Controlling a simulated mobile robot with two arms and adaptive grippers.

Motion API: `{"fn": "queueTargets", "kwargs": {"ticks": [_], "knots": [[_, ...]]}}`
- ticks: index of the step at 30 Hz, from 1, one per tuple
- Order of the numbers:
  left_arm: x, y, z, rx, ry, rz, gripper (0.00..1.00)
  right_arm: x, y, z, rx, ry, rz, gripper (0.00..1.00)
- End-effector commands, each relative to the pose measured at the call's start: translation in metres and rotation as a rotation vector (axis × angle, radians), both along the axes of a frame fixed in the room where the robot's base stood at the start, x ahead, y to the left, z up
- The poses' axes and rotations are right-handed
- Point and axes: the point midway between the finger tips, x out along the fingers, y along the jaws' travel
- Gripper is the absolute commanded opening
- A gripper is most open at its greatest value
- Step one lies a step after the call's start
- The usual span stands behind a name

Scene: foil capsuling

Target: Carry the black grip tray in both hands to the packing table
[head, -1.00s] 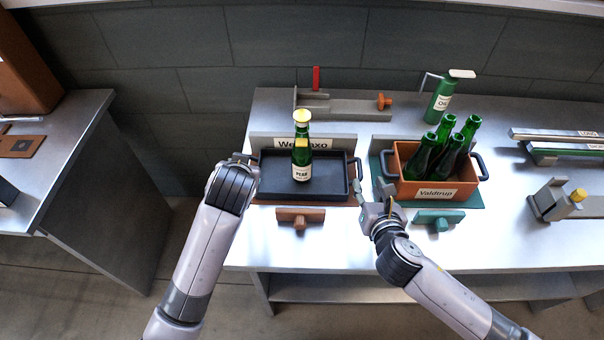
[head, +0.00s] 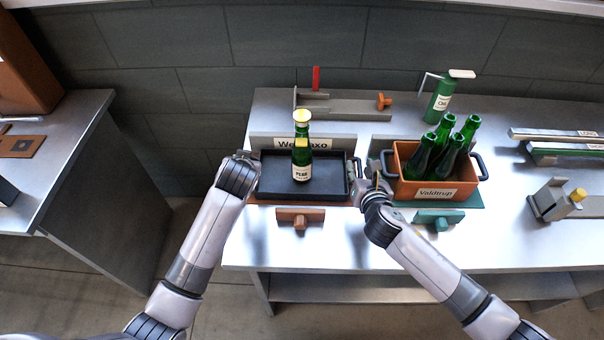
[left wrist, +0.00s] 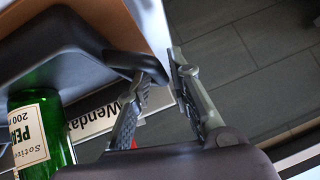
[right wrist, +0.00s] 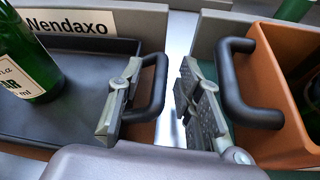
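The black grip tray (head: 330,195) sits on the table with a green Pear bottle (head: 302,170) with a cream top upright in it. My left gripper (head: 245,158) is at the tray's left handle. In the left wrist view its fingers (left wrist: 158,85) stand apart, with the black handle (left wrist: 135,63) between them. My right gripper (head: 362,178) is at the tray's right handle. In the right wrist view its fingers (right wrist: 160,90) stand apart on either side of that handle (right wrist: 158,85), with a gap left to the right finger.
An orange Valdtrup crate (head: 405,185) with several green bottles stands close right of the tray; its black handle (right wrist: 232,85) is right beside my right gripper. A name plate (head: 270,142) stands behind the tray. Another table (head: 85,125) is at the left, across a floor gap.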

Motion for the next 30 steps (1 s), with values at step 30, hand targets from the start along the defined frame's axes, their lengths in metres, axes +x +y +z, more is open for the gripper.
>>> {"fn": "queueTargets", "kwargs": {"ticks": [30], "knots": [[-0.0003,-0.0001,0.0001,0.000,0.000,0.000,0.00,-0.0004,-0.0004,-0.0002,0.000,0.001,-0.001,0.00]]}}
